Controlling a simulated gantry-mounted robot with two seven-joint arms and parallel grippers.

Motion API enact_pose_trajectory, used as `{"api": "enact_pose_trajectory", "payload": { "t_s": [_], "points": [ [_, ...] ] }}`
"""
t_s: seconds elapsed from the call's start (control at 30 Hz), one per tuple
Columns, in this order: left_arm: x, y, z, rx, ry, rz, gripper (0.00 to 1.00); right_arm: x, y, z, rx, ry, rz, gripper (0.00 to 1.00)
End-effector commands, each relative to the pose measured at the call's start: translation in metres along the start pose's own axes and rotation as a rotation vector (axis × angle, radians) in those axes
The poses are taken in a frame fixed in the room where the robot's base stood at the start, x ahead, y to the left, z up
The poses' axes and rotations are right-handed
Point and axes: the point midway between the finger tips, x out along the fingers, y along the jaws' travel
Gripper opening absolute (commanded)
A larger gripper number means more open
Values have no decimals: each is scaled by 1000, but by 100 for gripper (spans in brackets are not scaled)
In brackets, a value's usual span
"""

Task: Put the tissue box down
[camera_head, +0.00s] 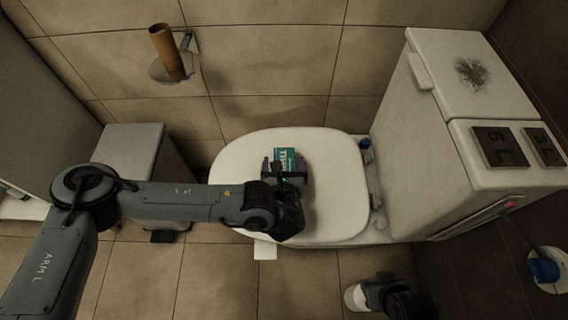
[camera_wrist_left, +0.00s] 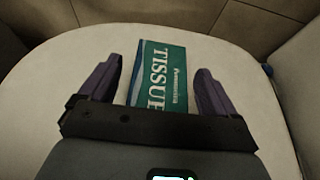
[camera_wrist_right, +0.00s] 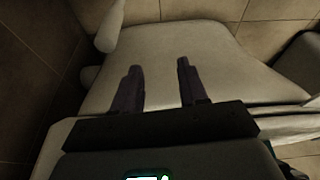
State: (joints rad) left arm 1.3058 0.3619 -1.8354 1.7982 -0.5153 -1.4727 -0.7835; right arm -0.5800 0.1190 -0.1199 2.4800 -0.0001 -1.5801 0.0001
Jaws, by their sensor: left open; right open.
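The tissue box (camera_head: 286,156) is teal with white lettering and lies on the closed white toilet lid (camera_head: 340,180). In the left wrist view the tissue box (camera_wrist_left: 160,75) lies between the two fingers of my left gripper (camera_wrist_left: 155,85), with a gap on each side. In the head view my left gripper (camera_head: 285,172) is over the lid at the box's near end. My right gripper (camera_wrist_right: 158,80) is open and empty. In the head view only part of my right arm shows at the bottom, and its fingers cannot be made out.
A white tank-like cabinet (camera_head: 400,150) stands right of the lid. A grey bin (camera_head: 135,150) stands at the left. A brown cardboard tube (camera_head: 167,50) is on the wall holder. A white paper piece (camera_head: 265,250) is below the lid's front edge. The lid's right part is clear.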

Motion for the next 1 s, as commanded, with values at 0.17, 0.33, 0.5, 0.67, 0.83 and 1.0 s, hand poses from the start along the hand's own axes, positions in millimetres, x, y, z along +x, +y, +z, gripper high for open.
{"api": "enact_pose_trajectory", "payload": {
  "t_s": [0.17, 0.33, 0.5, 0.67, 0.83, 1.0],
  "points": [
    [-14, -1, 5, 0, 3, -3, 91, -12, 2, -4, -5, -1, 3, 43],
    [-43, -1, 7, 1, 4, -3, 91, -30, 2, -9, -5, -1, 4, 43],
    [-76, 0, 6, 0, 4, -2, 91, -46, 3, -14, -5, -1, 4, 43],
    [-100, -1, 5, 0, 3, -2, 91, -58, 3, -18, -4, 0, 3, 43],
    [-116, 0, 4, 0, 2, -1, 91, -64, 2, -20, -1, 0, 0, 43],
    [-125, -4, -1, -26, 18, -7, 91, -65, 2, -21, 2, 0, -2, 43]
  ]
}}
